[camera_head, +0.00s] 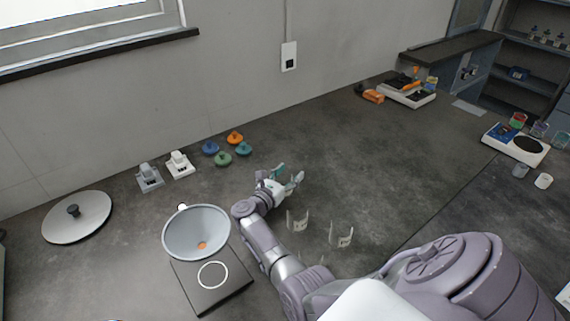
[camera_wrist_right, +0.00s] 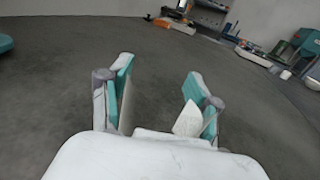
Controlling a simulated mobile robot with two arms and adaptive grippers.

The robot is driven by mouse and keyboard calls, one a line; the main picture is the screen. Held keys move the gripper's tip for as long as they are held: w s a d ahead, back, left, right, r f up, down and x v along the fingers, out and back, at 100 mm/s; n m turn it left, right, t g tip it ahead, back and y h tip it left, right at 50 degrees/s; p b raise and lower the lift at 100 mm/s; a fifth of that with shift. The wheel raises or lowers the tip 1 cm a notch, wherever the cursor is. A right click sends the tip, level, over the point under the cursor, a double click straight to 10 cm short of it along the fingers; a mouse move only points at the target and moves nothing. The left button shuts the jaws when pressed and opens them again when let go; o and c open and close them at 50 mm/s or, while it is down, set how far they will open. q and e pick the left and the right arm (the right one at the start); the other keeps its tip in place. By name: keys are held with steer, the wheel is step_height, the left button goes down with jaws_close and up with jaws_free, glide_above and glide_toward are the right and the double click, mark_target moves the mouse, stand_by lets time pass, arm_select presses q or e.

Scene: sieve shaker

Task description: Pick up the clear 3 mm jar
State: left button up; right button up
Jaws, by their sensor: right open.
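Two clear jars stand on the dark worktop in the head view, one at the left (camera_head: 297,220) and one further right (camera_head: 341,236). Each has a small pale label, too small to read, so I cannot tell which is the 3 mm one. Something clear also shows faintly below them, partly behind my right arm. My right gripper (camera_head: 290,177) is open and empty, beyond the jars toward the wall. In the wrist view its fingers (camera_wrist_right: 157,84) are spread with only bare worktop between them. My left gripper is not in view.
A grey funnel-shaped bowl (camera_head: 197,233) stands left of my right arm by a dark plate (camera_head: 230,285). Several coloured knobbed discs (camera_head: 224,159) lie left of the gripper. A scale (camera_head: 517,144) is at the right.

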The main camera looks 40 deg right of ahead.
steer(key=shift+a, duration=0.1)
steer(key=shift+s+a+r, duration=0.15)
steer(key=shift+a+r, duration=0.05)
steer(key=shift+s+a+r, duration=0.15)
steer(key=shift+a+r, duration=0.05)
steer(key=shift+a, duration=0.1)
steer(key=c, duration=0.6)
steer(key=shift+d+f, duration=0.1)
steer(key=shift+c, duration=1.2)
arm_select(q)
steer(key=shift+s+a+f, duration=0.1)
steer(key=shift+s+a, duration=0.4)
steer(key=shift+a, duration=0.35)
arm_select(e)
steer(key=shift+f, duration=0.1)
steer(key=shift+c, duration=0.3)
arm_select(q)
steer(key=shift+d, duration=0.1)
